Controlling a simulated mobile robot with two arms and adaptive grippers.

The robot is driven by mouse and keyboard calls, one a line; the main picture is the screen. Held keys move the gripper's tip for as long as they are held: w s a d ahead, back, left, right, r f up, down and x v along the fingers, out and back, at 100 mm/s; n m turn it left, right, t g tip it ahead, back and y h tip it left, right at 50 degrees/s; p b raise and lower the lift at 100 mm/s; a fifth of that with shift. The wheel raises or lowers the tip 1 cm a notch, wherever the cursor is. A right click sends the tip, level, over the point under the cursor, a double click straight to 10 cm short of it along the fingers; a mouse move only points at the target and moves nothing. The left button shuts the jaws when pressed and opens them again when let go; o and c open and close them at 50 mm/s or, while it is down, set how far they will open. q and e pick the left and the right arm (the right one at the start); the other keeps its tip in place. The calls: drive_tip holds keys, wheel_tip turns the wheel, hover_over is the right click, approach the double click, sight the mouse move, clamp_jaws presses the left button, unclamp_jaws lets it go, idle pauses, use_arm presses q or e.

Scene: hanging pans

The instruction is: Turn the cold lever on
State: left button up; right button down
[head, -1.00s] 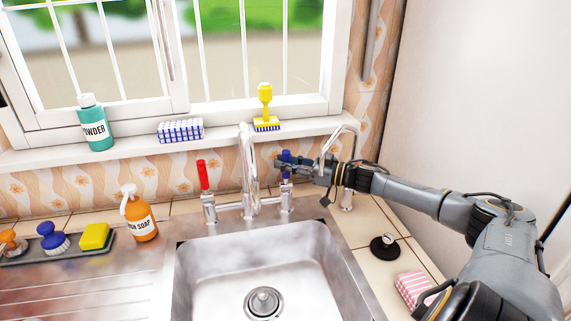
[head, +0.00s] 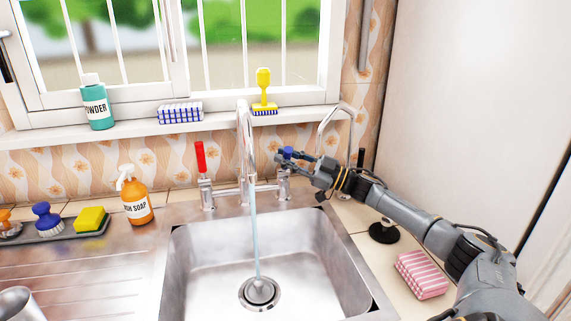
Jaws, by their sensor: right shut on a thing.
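The blue cold lever (head: 288,151) is on the right side of the chrome faucet (head: 246,150). My right gripper (head: 283,157) is shut on it, and the fingers hide much of the lever. The lever looks tilted toward the gripper, with its blue end low. Water (head: 255,235) runs in a thin stream from the spout into the sink. The red lever (head: 200,157) stands upright on the left side of the faucet. My left gripper is not in view.
The steel sink (head: 330,250) lies below the faucet. An orange soap bottle (head: 135,200) stands to its left, beside a yellow sponge (head: 90,219). A second thin tap (head: 325,125) rises behind my right gripper. A pink striped sponge (head: 422,275) lies on the right counter.

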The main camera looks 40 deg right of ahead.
drive_tip(key=shift+f, duration=0.2)
drive_tip(key=c, duration=1.4)
unclamp_jaws()
drive_tip(key=shift+s, duration=0.1)
drive_tip(key=shift+o, duration=1.1)
drive_tip(key=shift+s+d+r, duration=0.1)
drive_tip(key=shift+d, duration=0.1)
drive_tip(key=shift+a, duration=0.1)
drive_tip(key=shift+s, duration=0.2)
drive_tip(key=s+d, duration=0.7)
drive_tip(key=s, duration=0.5)
drive_tip(key=shift+s+d+f, duration=0.15)
drive_tip(key=shift+d+f, duration=0.25)
